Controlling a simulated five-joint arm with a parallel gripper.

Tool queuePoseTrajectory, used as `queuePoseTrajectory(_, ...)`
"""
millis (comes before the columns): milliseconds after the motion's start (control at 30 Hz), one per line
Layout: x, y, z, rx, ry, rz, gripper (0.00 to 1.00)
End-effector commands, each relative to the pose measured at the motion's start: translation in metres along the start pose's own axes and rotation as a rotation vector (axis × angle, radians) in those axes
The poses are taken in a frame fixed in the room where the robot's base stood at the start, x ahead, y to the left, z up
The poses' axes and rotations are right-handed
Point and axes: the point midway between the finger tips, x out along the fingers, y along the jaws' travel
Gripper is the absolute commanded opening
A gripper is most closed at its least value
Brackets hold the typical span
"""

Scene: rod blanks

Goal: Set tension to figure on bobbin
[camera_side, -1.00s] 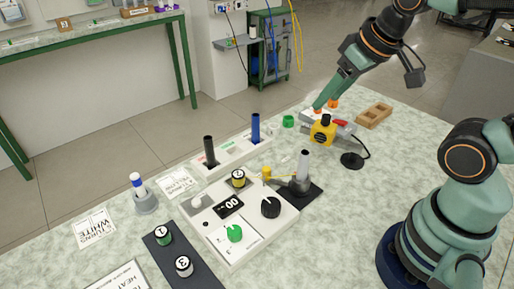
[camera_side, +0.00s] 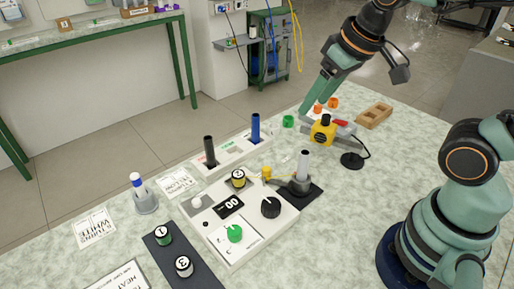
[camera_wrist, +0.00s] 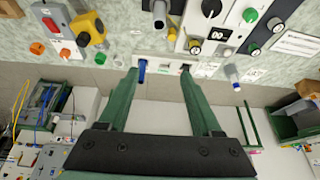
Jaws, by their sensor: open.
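A white winding box (camera_side: 255,235) sits mid-table in the side view. It carries a green knob (camera_side: 234,233) on a white face, a black knob (camera_side: 270,208) with a white pointer, and a display (camera_side: 230,206) reading 00. The scale marks around the knobs are too small to read. A yellow-and-black bobbin (camera_side: 238,178) at the box's back edge seems to show a 2. It also shows in the wrist view (camera_wrist: 195,47). My gripper (camera_side: 304,112) is open and empty, behind and right of the box, near the orange caps. Its two green fingers stand apart in the wrist view (camera_wrist: 160,75).
A rack holds a black rod (camera_side: 210,150) and a blue rod (camera_side: 255,128) behind the box. A grey post (camera_side: 303,165) stands at its right. Bobbins 1 (camera_side: 163,235) and 3 (camera_side: 184,266) sit on a dark mat. A yellow device (camera_side: 323,130) and wooden block (camera_side: 374,115) are at right.

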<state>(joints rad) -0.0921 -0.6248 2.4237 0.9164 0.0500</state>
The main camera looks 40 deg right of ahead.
Motion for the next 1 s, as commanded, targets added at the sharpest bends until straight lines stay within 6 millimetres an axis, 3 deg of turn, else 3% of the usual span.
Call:
queuePoseTrajectory(267, 0.036, -0.095, -0.01, -0.122, -0.211, -0.065, 0.66)
queuePoseTrajectory(400, 0.056, -0.146, -0.001, -0.184, -0.308, -0.066, 0.66)
queuePoseTrajectory(533, 0.072, -0.183, 0.013, -0.229, -0.373, -0.054, 0.66)
queuePoseTrajectory(700, 0.084, -0.209, 0.027, -0.264, -0.419, -0.04, 0.66)
queuePoseTrajectory(1000, 0.106, -0.213, 0.039, -0.267, -0.43, -0.034, 0.66)
